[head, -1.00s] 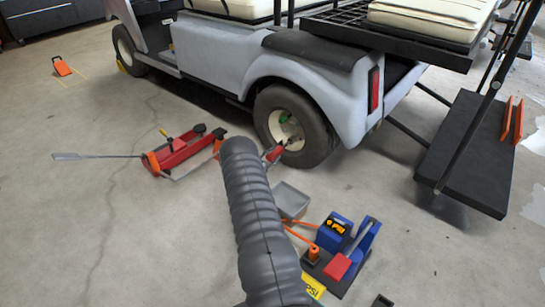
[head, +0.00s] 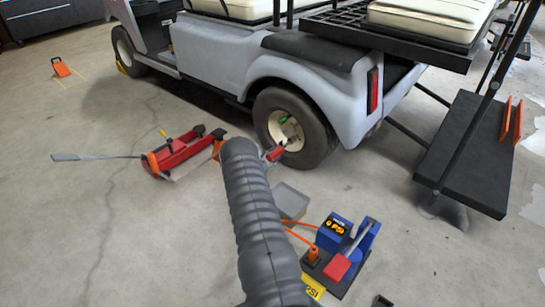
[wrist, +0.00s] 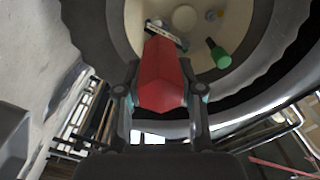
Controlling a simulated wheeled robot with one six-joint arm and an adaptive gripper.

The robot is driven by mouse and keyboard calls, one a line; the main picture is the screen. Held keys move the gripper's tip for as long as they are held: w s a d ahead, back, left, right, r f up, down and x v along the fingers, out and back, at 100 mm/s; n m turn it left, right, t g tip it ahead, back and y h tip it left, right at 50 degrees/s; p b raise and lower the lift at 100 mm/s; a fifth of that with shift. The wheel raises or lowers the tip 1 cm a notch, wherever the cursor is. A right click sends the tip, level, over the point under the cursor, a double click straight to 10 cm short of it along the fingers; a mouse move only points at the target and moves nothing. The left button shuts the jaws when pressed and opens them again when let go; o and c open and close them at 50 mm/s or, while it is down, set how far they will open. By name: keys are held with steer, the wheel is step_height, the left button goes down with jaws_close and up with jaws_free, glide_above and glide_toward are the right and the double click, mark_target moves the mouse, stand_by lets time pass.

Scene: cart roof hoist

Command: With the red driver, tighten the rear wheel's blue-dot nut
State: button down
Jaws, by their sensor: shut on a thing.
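My gripper (wrist: 160,94) is shut on the red driver (wrist: 163,68), one finger on each side of it. The driver points at the cream hub of the rear wheel (wrist: 235,25); a pale bar with dark marks lies across its far end. I cannot tell whether its tip touches a nut. A small blue spot (wrist: 221,13) shows beside a yellowish round piece on the hub. A green cylinder (wrist: 219,56) stands out from the hub to the right. In the head view the driver (head: 275,153) is just in front of the rear wheel (head: 308,120), and my arm hides most of my gripper.
A red floor jack (head: 185,150) with a long handle lies left of my arm. The cart's black rear platform (head: 465,155) hangs farther right.

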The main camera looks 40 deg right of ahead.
steer(key=shift+w+d, duration=0.1)
steer(key=shift+d, duration=1.05)
steer(key=m, duration=0.7)
steer(key=shift+f+m, duration=0.1)
steer(key=shift+m, duration=0.2)
steer(key=m, duration=0.8)
steer(key=shift+f, duration=0.1)
steer(key=shift+n, duration=1.4)
